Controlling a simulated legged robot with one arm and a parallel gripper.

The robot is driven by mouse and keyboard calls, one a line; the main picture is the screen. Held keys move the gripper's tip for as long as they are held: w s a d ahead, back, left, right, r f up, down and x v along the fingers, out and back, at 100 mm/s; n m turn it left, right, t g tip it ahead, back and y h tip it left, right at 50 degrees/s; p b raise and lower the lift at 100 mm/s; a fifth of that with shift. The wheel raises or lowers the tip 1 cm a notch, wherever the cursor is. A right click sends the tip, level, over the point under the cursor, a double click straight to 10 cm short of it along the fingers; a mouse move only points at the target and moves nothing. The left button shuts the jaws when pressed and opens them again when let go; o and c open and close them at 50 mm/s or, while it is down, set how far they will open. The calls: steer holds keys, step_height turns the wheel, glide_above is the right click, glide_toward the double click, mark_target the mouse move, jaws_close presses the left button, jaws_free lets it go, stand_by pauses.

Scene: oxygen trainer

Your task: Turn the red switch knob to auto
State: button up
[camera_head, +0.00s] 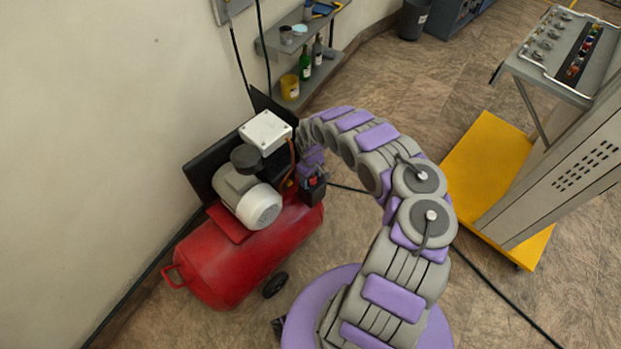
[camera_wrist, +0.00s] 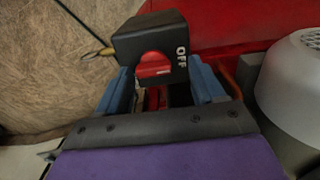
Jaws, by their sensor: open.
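The red switch knob (camera_wrist: 154,67) sits on the face of a black switch box (camera_wrist: 150,35) in the wrist view. White "OFF" lettering shows on the box beside the knob. In the head view the black switch box (camera_head: 314,190) is on the right end of the red compressor, partly behind my arm. My gripper (camera_wrist: 163,82) is open, with one blue finger on each side of the knob in the picture. I cannot tell whether the fingers touch it. The gripper is mostly hidden in the head view. No "auto" label is readable.
The red compressor tank (camera_head: 240,255) with its grey motor (camera_head: 250,195) stands against the wall. The motor's pale housing (camera_wrist: 295,85) is close to the right of my gripper. A grey cabinet on a yellow base (camera_head: 490,165) stands to the right. Open floor lies between.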

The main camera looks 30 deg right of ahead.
steer(key=shift+d+f, duration=0.1)
steer(key=shift+d, duration=0.4)
steer(key=shift+c, duration=0.3)
steer(key=shift+d, duration=0.15)
steer(key=shift+c, duration=1.4)
steer(key=shift+a, duration=0.4)
steer(key=c, duration=0.5)
steer(key=shift+d, duration=0.1)
steer(key=shift+c, duration=1.1)
